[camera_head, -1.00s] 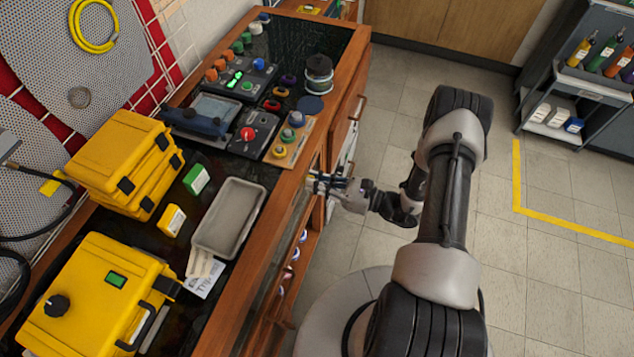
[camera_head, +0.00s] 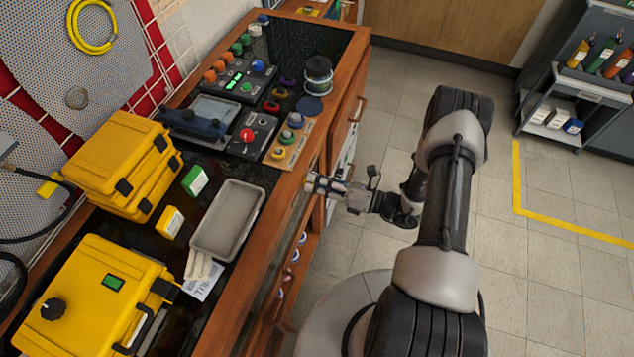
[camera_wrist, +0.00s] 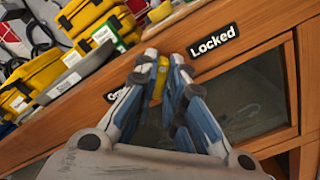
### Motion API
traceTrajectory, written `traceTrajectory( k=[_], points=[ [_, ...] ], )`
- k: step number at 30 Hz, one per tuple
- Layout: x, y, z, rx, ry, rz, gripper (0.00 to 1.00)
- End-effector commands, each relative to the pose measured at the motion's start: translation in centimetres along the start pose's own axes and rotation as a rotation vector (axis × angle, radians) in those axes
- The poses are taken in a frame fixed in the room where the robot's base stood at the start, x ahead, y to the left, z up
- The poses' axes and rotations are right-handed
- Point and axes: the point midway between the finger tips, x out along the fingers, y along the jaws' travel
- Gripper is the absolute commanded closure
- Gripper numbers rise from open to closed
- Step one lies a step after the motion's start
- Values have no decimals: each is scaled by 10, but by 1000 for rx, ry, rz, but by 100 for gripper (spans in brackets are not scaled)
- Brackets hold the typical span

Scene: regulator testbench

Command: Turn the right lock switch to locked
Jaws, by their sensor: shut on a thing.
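The yellow lock switch (camera_wrist: 159,80) shows in the wrist view on the wooden cabinet front, partly hidden by my fingers. My gripper (camera_wrist: 163,62) is shut on it, with one blue-grey finger on each side. A black "Locked" label (camera_wrist: 213,41) is up and to the right of the switch. Another black label (camera_wrist: 117,95), mostly covered by my left finger, is to the left. In the head view my gripper (camera_head: 312,183) is at the cabinet's front side below the bench edge, and the switch itself cannot be made out there.
A glass-fronted panel (camera_wrist: 255,95) is right of my fingers in the wrist view. The bench holds a grey tray (camera_head: 228,220), yellow cases (camera_head: 95,290) and a control box with a red knob (camera_head: 247,135). The floor (camera_head: 540,270) to the right is clear.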

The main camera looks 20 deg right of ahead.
Motion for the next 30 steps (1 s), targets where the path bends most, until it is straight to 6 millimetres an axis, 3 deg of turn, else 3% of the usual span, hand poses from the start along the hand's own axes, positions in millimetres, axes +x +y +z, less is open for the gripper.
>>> traceTrajectory(
  k=[15, 16, 24, 30],
  points=[
    [0, 0, -1, 21, 2, -1, 100],
    [0, 0, -1, 21, 2, -1, 88],
    [0, 0, 0, 19, 1, 0, 70],
    [0, 0, 0, 18, 0, 0, 69]
  ],
)
